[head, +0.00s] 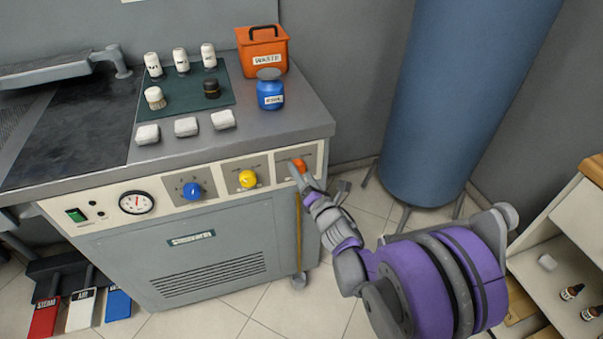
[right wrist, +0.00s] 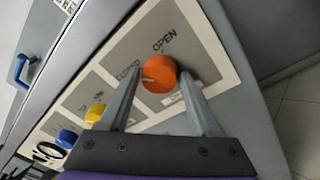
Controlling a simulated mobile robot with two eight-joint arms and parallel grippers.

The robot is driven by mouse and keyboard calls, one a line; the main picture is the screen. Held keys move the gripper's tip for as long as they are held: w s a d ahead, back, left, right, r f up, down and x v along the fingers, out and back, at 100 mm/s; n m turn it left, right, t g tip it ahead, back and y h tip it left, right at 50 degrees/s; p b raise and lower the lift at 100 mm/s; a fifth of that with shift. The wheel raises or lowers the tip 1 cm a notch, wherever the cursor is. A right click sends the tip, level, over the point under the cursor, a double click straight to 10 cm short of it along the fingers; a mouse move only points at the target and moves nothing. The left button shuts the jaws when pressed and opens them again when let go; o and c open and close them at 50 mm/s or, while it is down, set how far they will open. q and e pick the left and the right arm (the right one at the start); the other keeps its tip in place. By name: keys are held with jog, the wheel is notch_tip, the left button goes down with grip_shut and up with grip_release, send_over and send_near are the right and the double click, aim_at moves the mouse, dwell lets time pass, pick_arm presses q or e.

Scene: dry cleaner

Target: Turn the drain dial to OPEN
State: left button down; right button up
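The orange drain dial (head: 298,166) is at the right end of the machine's front panel. In the right wrist view the dial (right wrist: 159,74) sits between CLOSED and OPEN labels, and its pale pointer mark faces left, towards CLOSED. My right gripper (head: 304,176) is at the dial, partly covering it in the head view. In the right wrist view its two fingers (right wrist: 160,82) stand on either side of the dial, spread, with narrow gaps apparent; I cannot tell whether either one touches. My left gripper is not in view.
A yellow dial (head: 248,179) and a blue dial (head: 192,191) are left of the orange one, then a gauge (head: 136,202). Bottles, an orange waste bin (head: 262,50) and a blue pot (head: 270,94) stand on the worktop. A blue tank (head: 450,95) stands to the right.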

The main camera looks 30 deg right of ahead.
grip_shut()
jog(key=shift+m, duration=0.3)
jog(key=m, duration=0.3)
jog(key=shift+f+m+b, duration=0.1)
jog(key=shift+m+b, duration=0.2)
jog(key=shift+b, duration=0.05)
jog(key=m+h, duration=0.1)
jog(key=m, duration=0.6)
jog(key=m+t+h+b, duration=0.1)
jog(key=m, duration=0.7)
jog(key=shift+a, duration=0.15)
